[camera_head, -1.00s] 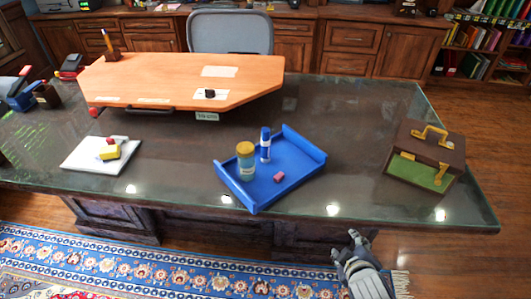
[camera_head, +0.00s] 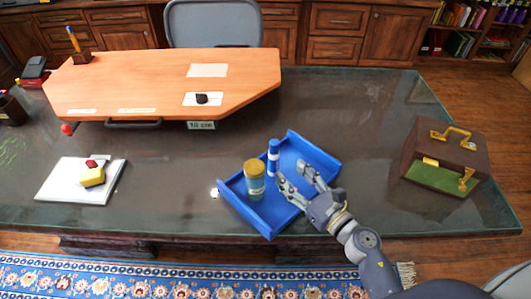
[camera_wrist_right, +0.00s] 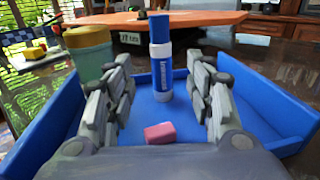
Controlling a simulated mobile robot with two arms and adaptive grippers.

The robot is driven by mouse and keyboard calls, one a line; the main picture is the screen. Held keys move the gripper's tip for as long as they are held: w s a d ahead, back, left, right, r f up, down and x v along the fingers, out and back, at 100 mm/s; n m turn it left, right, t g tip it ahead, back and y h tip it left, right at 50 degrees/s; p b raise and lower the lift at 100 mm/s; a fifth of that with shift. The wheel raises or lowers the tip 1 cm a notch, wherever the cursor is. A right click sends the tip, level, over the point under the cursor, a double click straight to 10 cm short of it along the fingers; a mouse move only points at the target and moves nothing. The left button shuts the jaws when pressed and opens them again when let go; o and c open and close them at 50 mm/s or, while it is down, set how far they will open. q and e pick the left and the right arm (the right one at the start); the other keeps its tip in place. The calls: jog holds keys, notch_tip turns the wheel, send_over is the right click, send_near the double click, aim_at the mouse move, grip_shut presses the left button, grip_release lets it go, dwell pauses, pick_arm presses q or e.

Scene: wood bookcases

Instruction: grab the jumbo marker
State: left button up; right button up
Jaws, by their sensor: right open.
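The jumbo marker (camera_head: 273,157) is a blue and white cylinder standing upright in the blue tray (camera_head: 327,169). In the right wrist view the marker (camera_wrist_right: 161,60) stands ahead, centred in the gap between the fingers. My right gripper (camera_head: 293,178) is open and reaches over the tray from the lower right, its fingertips close to the marker. In the wrist view the open fingers (camera_wrist_right: 160,95) hold nothing. A pink eraser (camera_wrist_right: 161,132) lies on the tray floor between the fingers, nearer than the marker. My left gripper is out of view.
A yellow-lidded jar (camera_head: 254,182) stands in the tray left of the marker, near the left finger. A brown case (camera_head: 447,146) sits at the right of the glass desk. A white board with a yellow block (camera_head: 92,177) lies at left. A wooden desktop stand (camera_head: 150,85) is behind.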

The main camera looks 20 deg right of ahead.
aim_at(278, 156)
jog(key=x, duration=0.2)
jog(key=p+x, duration=0.1)
jog(key=shift+w+a+r, duration=0.15)
jog(key=shift+w+r, duration=0.1)
jog(key=shift+w, duration=0.15)
jog(key=shift+w+a, duration=0.1)
jog(key=shift+w, duration=0.1)
jog(key=x, duration=0.1)
jog(key=p+x, duration=0.1)
jog(key=x, duration=0.2)
jog(key=shift+w+r+p, duration=0.1)
jog(key=shift+r+p, duration=0.25)
jog(key=shift+p, duration=0.05)
jog(key=shift+w+f, duration=0.1)
jog(key=shift+w, duration=0.25)
jog(key=shift+w+a, duration=0.1)
jog(key=c, duration=0.8)
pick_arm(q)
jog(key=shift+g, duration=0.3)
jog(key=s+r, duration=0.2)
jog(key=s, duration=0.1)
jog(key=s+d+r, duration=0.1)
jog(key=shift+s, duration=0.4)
pick_arm(e)
jog(key=c, duration=0.4)
